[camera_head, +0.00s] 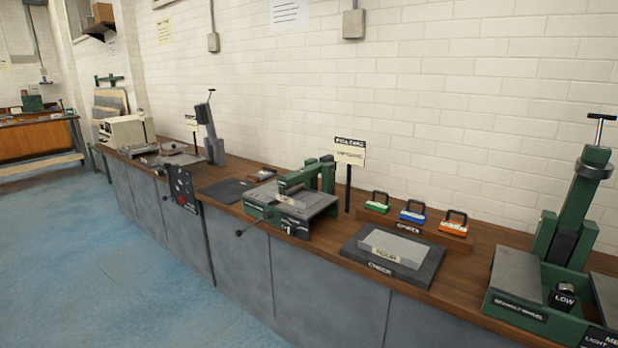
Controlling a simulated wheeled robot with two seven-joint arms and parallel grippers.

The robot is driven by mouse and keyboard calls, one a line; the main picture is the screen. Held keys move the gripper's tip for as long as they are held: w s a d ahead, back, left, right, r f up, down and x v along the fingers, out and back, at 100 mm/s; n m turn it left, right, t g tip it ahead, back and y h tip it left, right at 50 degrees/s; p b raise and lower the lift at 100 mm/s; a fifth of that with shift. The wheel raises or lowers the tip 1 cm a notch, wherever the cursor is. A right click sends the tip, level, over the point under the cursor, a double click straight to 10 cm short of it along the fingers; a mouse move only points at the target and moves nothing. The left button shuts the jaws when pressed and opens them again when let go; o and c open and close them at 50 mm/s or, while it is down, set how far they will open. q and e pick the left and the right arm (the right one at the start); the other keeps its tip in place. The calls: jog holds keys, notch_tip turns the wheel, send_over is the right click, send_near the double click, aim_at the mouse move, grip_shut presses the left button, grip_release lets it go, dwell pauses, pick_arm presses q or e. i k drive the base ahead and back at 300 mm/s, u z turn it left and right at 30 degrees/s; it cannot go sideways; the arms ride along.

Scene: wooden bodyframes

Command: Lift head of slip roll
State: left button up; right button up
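No machine carries a label that I can read as slip roll. A green and grey machine (291,204) with a flat bed, a raised green frame at its back and a dark lever at its front left stands mid-bench. A taller green machine (567,245) with an upright green column, a T-handle on top and a "LOW" knob stands at the right, cut off by the picture edge. A grey machine with an upright head (213,137) stands farther left. I cannot tell which is the slip roll. Neither of my grippers is in view.
The wooden-topped bench (462,285) runs along the white brick wall. A grey plate (394,247) on a dark base lies between the green machines, with green, blue and orange handled blocks (412,213) behind it. A sign (350,151) stands on a post. The blue floor (120,260) is clear.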

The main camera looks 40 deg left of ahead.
aim_at(297, 176)
jog(key=z, duration=0.2)
jog(key=k, duration=0.4)
jog(key=u, duration=0.7)
jog(key=i, duration=0.65)
jog(key=u, duration=0.5)
jog(key=i, duration=0.7)
jog(key=z, duration=0.3)
